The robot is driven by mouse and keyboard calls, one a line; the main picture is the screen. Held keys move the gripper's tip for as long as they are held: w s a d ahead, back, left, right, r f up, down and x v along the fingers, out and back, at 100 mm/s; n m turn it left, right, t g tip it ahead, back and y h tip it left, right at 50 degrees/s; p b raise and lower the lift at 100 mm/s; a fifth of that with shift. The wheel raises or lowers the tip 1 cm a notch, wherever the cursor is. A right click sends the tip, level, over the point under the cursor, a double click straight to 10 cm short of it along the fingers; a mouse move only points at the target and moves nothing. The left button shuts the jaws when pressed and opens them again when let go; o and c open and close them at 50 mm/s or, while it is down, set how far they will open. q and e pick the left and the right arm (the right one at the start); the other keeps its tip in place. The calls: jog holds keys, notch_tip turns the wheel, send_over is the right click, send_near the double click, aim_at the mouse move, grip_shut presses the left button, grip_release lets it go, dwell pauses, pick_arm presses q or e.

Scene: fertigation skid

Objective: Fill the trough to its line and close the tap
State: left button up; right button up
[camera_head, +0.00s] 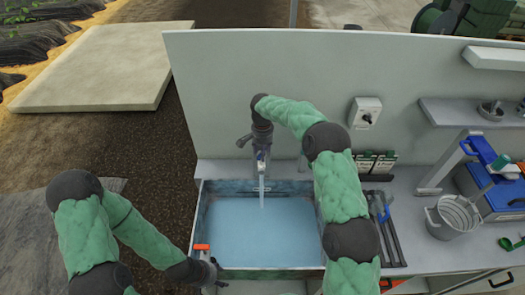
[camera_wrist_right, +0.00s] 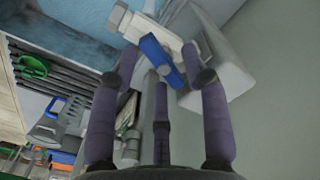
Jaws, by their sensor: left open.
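The trough (camera_head: 198,225) stands on the bench in the head view, holding pale blue water. The tap (camera_head: 262,160) is over its back edge, and a stream (camera_head: 262,190) runs from it into the water. I cannot make out the fill line. My right gripper (camera_head: 262,142) is at the tap from above. In the right wrist view its fingers (camera_wrist_right: 160,65) stand apart on either side of the blue tap lever (camera_wrist_right: 162,62); whether they grip it is unclear. My left gripper (camera_head: 212,270) is open beside the trough's front left corner, just below an orange-red part (camera_head: 201,247).
A light back panel (camera_head: 220,90) rises behind the bench, with a switch box (camera_head: 365,112) on it. To the trough's right are dark tools (camera_head: 388,230), a metal bucket (camera_head: 453,217) and a blue box (camera_head: 500,200). My right arm crosses the trough's right side.

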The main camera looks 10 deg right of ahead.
notch_tip(320, 180, up, 12)
dwell(0.7)
jog(key=shift+c, duration=0.3)
